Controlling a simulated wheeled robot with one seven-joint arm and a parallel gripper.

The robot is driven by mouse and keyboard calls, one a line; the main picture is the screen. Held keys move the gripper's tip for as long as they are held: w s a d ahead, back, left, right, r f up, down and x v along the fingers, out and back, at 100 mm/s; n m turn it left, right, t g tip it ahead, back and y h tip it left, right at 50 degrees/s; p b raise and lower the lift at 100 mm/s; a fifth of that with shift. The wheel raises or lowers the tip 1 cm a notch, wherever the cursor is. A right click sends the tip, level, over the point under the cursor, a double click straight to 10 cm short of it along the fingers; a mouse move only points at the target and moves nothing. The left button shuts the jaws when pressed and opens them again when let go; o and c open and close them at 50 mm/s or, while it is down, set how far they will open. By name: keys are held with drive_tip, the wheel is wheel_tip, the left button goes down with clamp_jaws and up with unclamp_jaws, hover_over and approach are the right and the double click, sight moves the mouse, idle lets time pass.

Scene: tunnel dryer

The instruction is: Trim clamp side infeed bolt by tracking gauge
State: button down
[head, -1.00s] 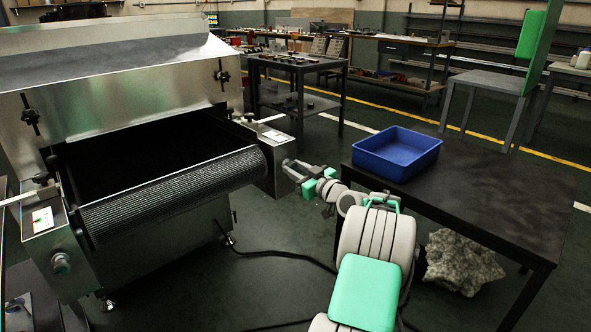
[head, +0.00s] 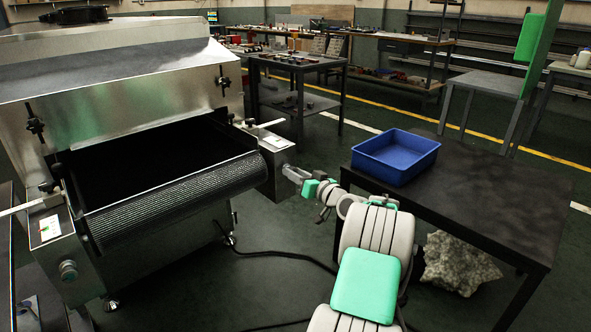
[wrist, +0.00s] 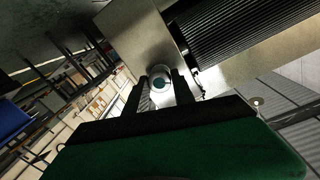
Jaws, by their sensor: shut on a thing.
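The dryer has a dark mesh belt (head: 175,200) coming out of its mouth. On its right side box, a white gauge plate (head: 275,139) lies on top; its marks are too small to read. My gripper (head: 285,171) is at the front face of this box. The bolt is hidden by the gripper in the head view. The left side box has a similar plate (head: 49,228) with a green mark and a round knob (head: 68,270).
A dark table (head: 480,195) with a blue bin (head: 397,157) stands right of my arm. A grey rock-like lump (head: 460,262) lies under it. A black cable (head: 285,256) runs over the floor. A bench with small parts (head: 295,66) stands behind the dryer.

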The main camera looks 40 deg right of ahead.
drive_tip(key=shift+m+p, duration=1.85)
drive_tip(key=shift+m, duration=0.95)
drive_tip(key=c, duration=1.1)
unclamp_jaws()
drive_tip(key=shift+o, duration=0.2)
drive_tip(key=shift+s, duration=0.15)
drive_tip(key=s+p, duration=0.1)
drive_tip(key=s, duration=0.6)
drive_tip(key=shift+s+r, duration=0.2)
drive_tip(key=shift+s, duration=0.1)
